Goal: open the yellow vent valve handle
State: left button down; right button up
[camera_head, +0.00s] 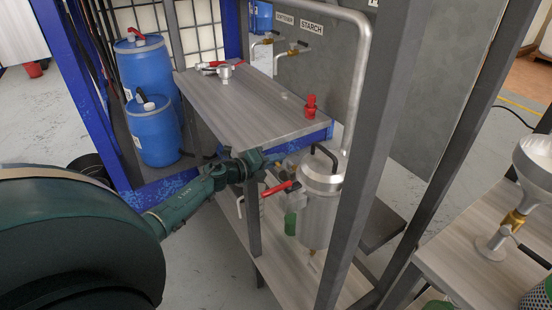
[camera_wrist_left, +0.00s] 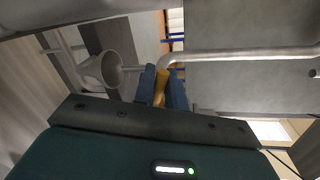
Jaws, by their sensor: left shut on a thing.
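The yellow vent valve handle (camera_wrist_left: 160,88) shows in the left wrist view, between the two blue-grey fingers of my left gripper (camera_wrist_left: 162,92). The gripper is shut on it. In the head view my left gripper (camera_head: 274,160) reaches in from the left, beside the top of a silver vessel (camera_head: 322,190) and under the table edge. The handle is mostly hidden there, and I cannot tell how far it is turned. My right gripper is not in view.
A red lever (camera_head: 277,188) sits just below my left gripper. A grey upright post (camera_head: 365,150) stands right of the vessel. A wooden-topped table (camera_head: 235,105) is above and behind the gripper. Blue drums (camera_head: 153,130) stand at the back left.

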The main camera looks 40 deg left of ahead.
pick_arm(q)
jog(key=shift+f+n, duration=0.15)
jog(key=shift+n, duration=0.15)
jog(key=c, duration=1.5)
grip_release()
jog(key=shift+c, duration=0.2)
jog(key=v, duration=1.3)
jog(key=shift+a, duration=0.1)
